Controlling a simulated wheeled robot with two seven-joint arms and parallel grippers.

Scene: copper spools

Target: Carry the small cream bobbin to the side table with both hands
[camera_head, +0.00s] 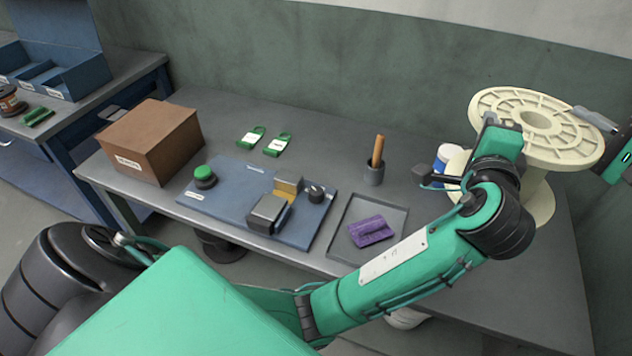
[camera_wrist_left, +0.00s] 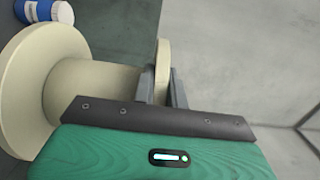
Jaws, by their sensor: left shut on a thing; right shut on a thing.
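The cream bobbin (camera_head: 562,143) is a pale spool with a ribbed upper flange, at the right end of the grey bench in the head view. It stands roughly upright; whether its lower flange touches the bench is unclear. My left gripper (camera_head: 489,121) is shut on the near-left rim of the upper flange, partly hidden by my own arm. In the left wrist view the bobbin (camera_wrist_left: 95,88) has one flange between the fingers of this gripper (camera_wrist_left: 168,88). My right gripper (camera_head: 602,125) is shut on the opposite rim at the right edge.
A blue-and-white can (camera_head: 443,163) stands close left of the bobbin. Another bench (camera_head: 70,122) stands far left.

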